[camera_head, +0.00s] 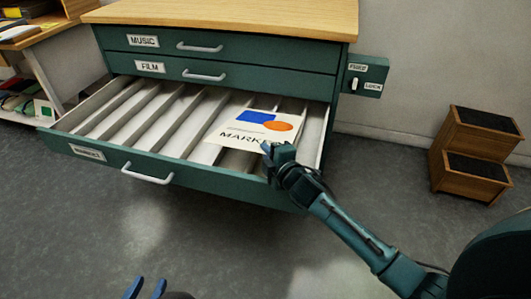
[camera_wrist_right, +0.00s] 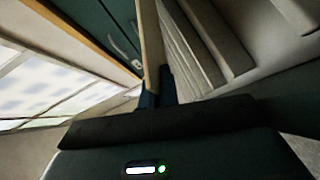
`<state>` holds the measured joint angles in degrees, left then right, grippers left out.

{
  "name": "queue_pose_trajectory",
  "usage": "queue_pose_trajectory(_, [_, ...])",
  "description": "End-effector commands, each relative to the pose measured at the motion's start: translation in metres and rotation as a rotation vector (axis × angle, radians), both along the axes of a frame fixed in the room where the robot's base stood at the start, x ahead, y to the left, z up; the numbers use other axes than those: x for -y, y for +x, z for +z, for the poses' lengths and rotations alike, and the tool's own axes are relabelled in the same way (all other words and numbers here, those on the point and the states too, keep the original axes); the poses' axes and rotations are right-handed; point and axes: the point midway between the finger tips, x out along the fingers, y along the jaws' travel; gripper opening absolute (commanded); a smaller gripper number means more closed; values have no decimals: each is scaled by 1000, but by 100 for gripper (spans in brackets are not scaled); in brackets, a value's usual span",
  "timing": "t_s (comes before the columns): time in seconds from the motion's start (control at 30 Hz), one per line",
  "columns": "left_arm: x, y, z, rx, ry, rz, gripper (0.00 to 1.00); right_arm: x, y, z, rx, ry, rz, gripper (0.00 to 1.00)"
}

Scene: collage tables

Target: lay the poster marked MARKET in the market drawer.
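The poster (camera_head: 232,127), white with a blue shape, an orange disc and the word MARKET partly covered, is over the right part of the pulled-out bottom drawer (camera_head: 212,182). The drawer's small label is too blurred to read surely. My right gripper (camera_head: 272,150) is shut on the poster's near right corner. In the right wrist view the poster (camera_wrist_right: 152,45) shows edge-on between the fingers (camera_wrist_right: 157,88). I cannot tell whether the poster touches the drawer's ribs. My left gripper (camera_head: 145,289) shows only its fingertips at the bottom edge, apart and empty.
The green cabinet (camera_head: 230,58) has shut MUSIC and FILM drawers above the open one. A lock panel (camera_head: 364,75) sticks out on its right. A wooden step stool (camera_head: 470,155) stands at right, and a shelf unit (camera_head: 38,60) at left. The floor in front is clear.

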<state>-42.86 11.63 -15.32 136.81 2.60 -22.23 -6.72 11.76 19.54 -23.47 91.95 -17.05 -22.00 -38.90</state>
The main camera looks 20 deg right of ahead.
Motion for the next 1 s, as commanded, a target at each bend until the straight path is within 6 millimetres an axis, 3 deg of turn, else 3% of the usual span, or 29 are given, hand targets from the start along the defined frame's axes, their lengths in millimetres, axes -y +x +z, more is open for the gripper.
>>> queue_pose_trajectory(0.4, [2,2,-2,7,11,-11,29,1,2,-4,2,0,1,0])
queue_pose_trajectory(0.7, [1,3,-2,7,11,-8,29,1,2,-4,2,0,1,26])
queue_pose_trajectory(0.87, [1,2,-2,6,11,-8,29,1,2,-4,1,0,1,28])
queue_pose_trajectory(1.0, [0,2,-2,6,11,-7,29,1,2,-4,0,0,1,38])
